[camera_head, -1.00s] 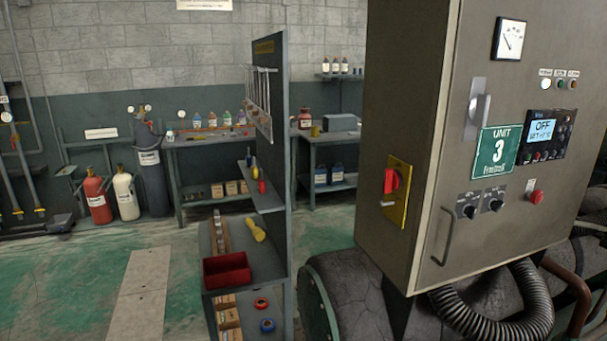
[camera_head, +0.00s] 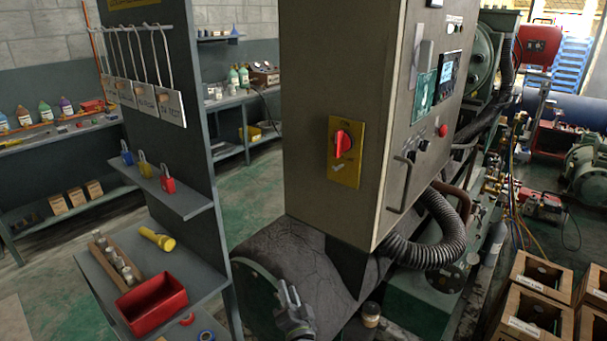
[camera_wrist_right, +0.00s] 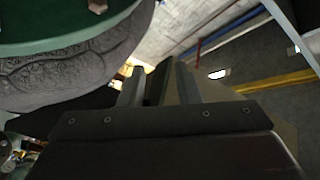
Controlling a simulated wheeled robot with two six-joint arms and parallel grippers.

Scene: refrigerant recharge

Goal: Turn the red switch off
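The red switch (camera_head: 343,143) is a rotary knob on a yellow plate (camera_head: 346,171) on the side of the grey-brown cabinet (camera_head: 330,60). Its handle looks close to upright. My left gripper is not in view.
A dark rounded tank (camera_head: 300,250) lies below the cabinet, near my right gripper. A shelf stand with padlocks (camera_head: 145,165), a red bin (camera_head: 152,303) and a yellow flashlight (camera_head: 157,239) stands at left. A corrugated hose (camera_head: 430,250) and wooden crates (camera_head: 530,315) are at right.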

